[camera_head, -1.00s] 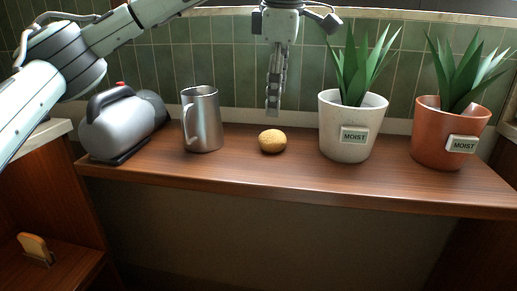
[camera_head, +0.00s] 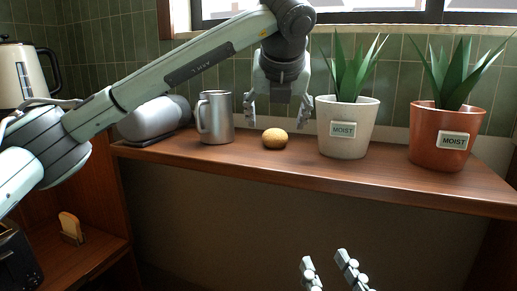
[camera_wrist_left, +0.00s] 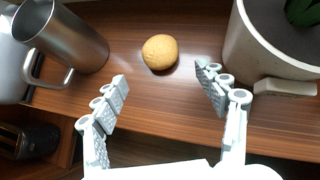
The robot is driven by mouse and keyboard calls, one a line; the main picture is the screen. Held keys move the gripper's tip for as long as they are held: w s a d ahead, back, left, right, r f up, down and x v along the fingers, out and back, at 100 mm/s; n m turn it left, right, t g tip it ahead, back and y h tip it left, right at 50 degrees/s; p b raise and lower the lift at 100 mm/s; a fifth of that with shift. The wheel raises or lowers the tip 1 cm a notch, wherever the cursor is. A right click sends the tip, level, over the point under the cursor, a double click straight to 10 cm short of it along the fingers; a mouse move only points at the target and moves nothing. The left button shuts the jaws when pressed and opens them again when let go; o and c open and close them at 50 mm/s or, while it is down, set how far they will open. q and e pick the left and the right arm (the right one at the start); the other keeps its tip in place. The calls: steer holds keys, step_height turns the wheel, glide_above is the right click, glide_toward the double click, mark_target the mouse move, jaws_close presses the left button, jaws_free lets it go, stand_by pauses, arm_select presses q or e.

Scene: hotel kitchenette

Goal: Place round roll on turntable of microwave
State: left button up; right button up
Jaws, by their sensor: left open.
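The round roll (camera_head: 275,139), golden brown, sits on the wooden shelf between a metal mug and a white plant pot. My left gripper (camera_head: 278,108) is open and empty, pointing down above and behind the roll, with its fingers spread to either side. In the left wrist view the roll (camera_wrist_left: 160,52) lies just beyond the gap between the open fingertips (camera_wrist_left: 163,80), apparently untouched. My right gripper (camera_head: 326,262) shows only its two separated fingers at the bottom edge, with nothing between them. The microwave and its turntable are not in view.
The metal mug (camera_head: 216,118) stands left of the roll, and the white pot (camera_head: 346,128) stands close on the right. Further right is a terracotta pot (camera_head: 445,137). A silver appliance (camera_head: 155,119) and a kettle (camera_head: 22,75) are at left. The shelf front is clear.

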mark_target(275, 132)
arm_select(q)
steer(key=shift+f+n, duration=0.1)
steer(key=shift+n, duration=0.2)
steer(key=shift+w+f, duration=0.15)
steer(key=shift+f, duration=0.05)
steer(key=x, duration=0.7)
steer(key=shift+w+r, duration=0.2)
steer(key=shift+w, duration=0.15)
steer(key=shift+c, duration=0.2)
steer(key=c, duration=1.3)
steer(key=shift+r, duration=0.15)
